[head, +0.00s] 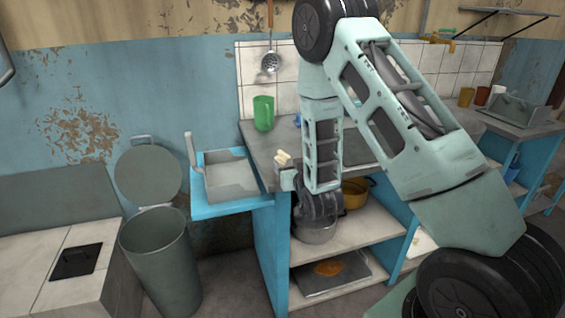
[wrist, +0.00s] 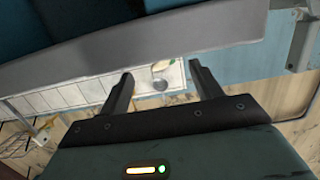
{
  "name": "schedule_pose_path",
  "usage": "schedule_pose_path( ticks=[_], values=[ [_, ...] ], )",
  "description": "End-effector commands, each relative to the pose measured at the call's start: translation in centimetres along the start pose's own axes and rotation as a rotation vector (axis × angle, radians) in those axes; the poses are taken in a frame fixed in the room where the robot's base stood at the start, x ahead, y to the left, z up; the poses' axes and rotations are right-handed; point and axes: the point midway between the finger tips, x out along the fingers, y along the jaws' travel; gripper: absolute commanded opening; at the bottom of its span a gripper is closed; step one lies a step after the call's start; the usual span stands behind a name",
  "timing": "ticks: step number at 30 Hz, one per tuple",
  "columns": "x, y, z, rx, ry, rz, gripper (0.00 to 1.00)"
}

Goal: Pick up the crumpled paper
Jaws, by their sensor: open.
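A small cream, lumpy thing (head: 282,158) shows at the front edge of the grey counter, just above a pale green part of my wrist. It may be the crumpled paper, but it is too small to be sure. My gripper (wrist: 160,70) is open in the wrist view, its two dark fingers apart with nothing held between them. In the head view my arm hangs down in front of the counter and the fingers cannot be made out. No crumpled paper can be clearly made out in the wrist view.
The grey counter (head: 262,143) holds a green mug (head: 263,113). Shelves under the counter hold a pot (head: 315,234), a yellow pan (head: 354,193) and a tray (head: 345,280).

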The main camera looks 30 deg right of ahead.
Motion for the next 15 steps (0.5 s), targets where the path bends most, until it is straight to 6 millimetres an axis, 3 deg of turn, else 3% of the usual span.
schedule_pose_path(
  ticks=[8, 15],
  values=[
    [2.1, -0.1, -0.1, 0.000, 0.000, -0.001, 0.64],
    [5.5, -0.6, -0.3, 0.001, 0.001, 0.000, 0.64]
  ],
)
